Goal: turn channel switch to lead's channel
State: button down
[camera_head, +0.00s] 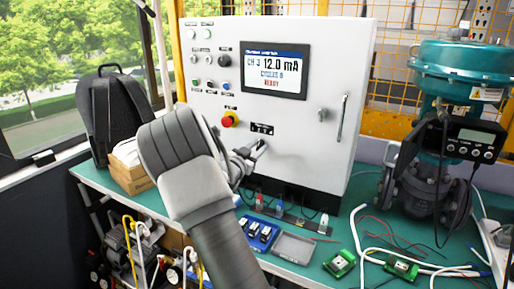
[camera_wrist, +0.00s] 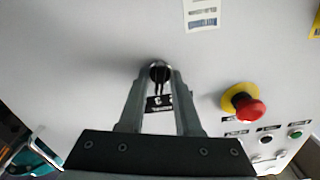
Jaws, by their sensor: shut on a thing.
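The channel switch (camera_wrist: 159,69) is a small round black knob on the cabinet's pale front, above a black numbered label in the wrist view. My gripper (camera_wrist: 159,80) has a finger on each side of this knob and is shut on it. In the head view my gripper (camera_head: 258,147) is at the panel just below the black label (camera_head: 262,128), and the knob itself is hard to make out. The display (camera_head: 275,70) reads CH 3, 12.0 mA, CYCLES 0, READY. Leads (camera_head: 281,205) run along the cabinet's bottom edge; I cannot tell which channel is connected.
A red emergency-stop button (camera_head: 230,119) on a yellow base sits close to my gripper, also in the wrist view (camera_wrist: 247,107). A door handle (camera_head: 342,116) is at the right. Below lie a blue tray (camera_head: 258,233) and green boards (camera_head: 340,263). A teal valve (camera_head: 462,65) stands right.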

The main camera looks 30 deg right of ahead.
jog(key=c, duration=0.9)
grip_release()
jog(key=p+v, duration=0.1)
jog(key=v, duration=1.6)
jog(key=shift+a, duration=0.2)
